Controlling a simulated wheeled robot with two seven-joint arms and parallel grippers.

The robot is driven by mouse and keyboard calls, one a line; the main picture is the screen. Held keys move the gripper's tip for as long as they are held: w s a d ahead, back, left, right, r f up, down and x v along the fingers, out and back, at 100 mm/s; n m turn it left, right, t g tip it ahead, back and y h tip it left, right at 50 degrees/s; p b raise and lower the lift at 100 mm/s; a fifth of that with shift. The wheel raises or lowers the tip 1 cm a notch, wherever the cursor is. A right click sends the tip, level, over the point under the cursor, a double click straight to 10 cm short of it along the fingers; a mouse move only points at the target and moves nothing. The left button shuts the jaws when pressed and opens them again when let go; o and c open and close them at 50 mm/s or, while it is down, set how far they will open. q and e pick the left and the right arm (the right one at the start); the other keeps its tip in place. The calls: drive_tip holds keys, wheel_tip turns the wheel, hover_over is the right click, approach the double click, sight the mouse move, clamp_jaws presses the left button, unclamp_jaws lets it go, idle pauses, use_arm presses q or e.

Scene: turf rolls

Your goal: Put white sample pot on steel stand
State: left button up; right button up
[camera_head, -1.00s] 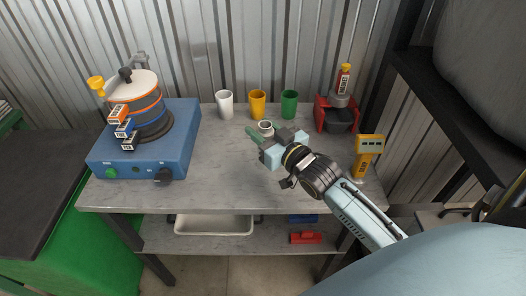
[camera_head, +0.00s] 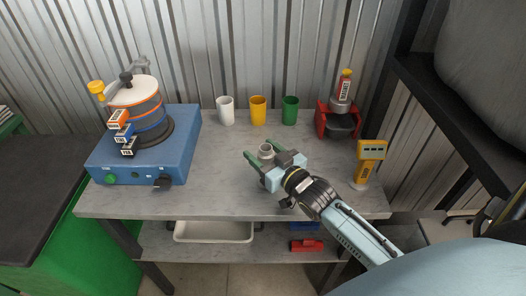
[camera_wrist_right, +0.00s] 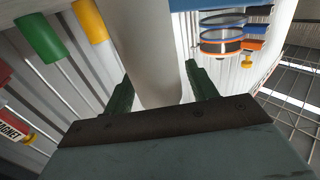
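A small white, open-topped pot (camera_head: 266,151) is between the two green fingers of my right gripper (camera_head: 267,154). In the right wrist view the pot (camera_wrist_right: 148,50) fills the space between the fingers (camera_wrist_right: 160,90), which look shut on its sides. Its rim is out of sight there. In the head view it is over the middle of the grey table; I cannot tell how high its base is. Another white cup (camera_head: 226,111) stands upright at the back. I cannot pick out a steel stand with certainty. My left gripper is out of view.
A yellow cup (camera_head: 258,110) and a green cup (camera_head: 290,109) stand at the back of the table (camera_head: 225,185). A blue sieve shaker (camera_head: 185,140) is left, a red holder with a magnet bottle (camera_head: 344,86) and a yellow meter (camera_head: 370,151) right. The front middle is clear.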

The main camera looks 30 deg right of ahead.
drive_tip(key=shift+r, duration=0.15)
drive_tip(key=s+d, duration=0.1)
drive_tip(key=s, duration=1.1)
drive_tip(key=shift+d, duration=0.2)
